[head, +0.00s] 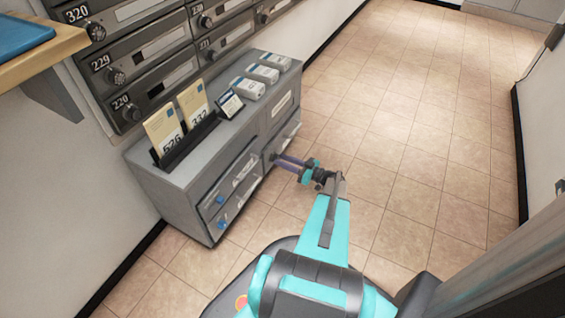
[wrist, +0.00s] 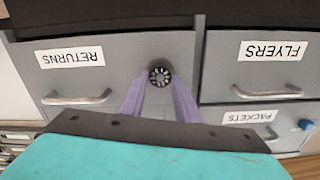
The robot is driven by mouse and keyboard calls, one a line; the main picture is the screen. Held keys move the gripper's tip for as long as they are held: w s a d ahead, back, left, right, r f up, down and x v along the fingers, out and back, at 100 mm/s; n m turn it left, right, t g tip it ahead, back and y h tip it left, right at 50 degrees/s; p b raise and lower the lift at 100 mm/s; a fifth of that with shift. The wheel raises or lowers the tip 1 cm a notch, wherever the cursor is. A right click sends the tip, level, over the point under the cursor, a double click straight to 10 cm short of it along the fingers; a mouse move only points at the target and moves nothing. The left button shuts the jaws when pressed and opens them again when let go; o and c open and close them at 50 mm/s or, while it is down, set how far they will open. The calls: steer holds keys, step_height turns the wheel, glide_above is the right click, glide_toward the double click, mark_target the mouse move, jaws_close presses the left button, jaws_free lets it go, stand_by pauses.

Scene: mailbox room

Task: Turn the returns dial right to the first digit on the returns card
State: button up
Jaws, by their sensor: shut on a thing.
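The returns dial (wrist: 160,73) is a small dark round dial on the grey front of the drawer labelled RETURNS (wrist: 77,57), in the wrist view. My gripper (wrist: 160,88) has its two purple fingers closed on the dial, one at each side. In the head view my gripper (head: 274,158) reaches the lower right drawer of the grey cabinet, and the dial is hidden there. The dial's digits are too small to read. A small dark-framed card (head: 230,104) stands on the cabinet top; I cannot read it or tell if it is the returns card.
Envelopes marked 626 (head: 163,134) and 332 (head: 193,104) stand in a black rack. White boxes (head: 247,88) lie beside them. FLYERS (wrist: 272,51) and PACKETS (wrist: 250,117) drawers adjoin. Numbered mailboxes (head: 160,60) line the wall. The tiled floor (head: 410,130) is clear on the right.

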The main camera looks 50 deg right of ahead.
steer(key=m+p, duration=0.2)
steer(key=m, duration=0.6)
steer(key=shift+m, duration=0.4)
steer(key=m+p, duration=0.3)
steer(key=m, duration=0.1)
steer(key=shift+m, duration=0.3)
steer(key=shift+f+m+p, duration=0.2)
steer(key=shift+m+p, duration=1.05)
steer(key=shift+m, duration=1.05)
steer(key=o, duration=1)
steer(key=shift+o, duration=0.2)
steer(key=shift+d, duration=0.1)
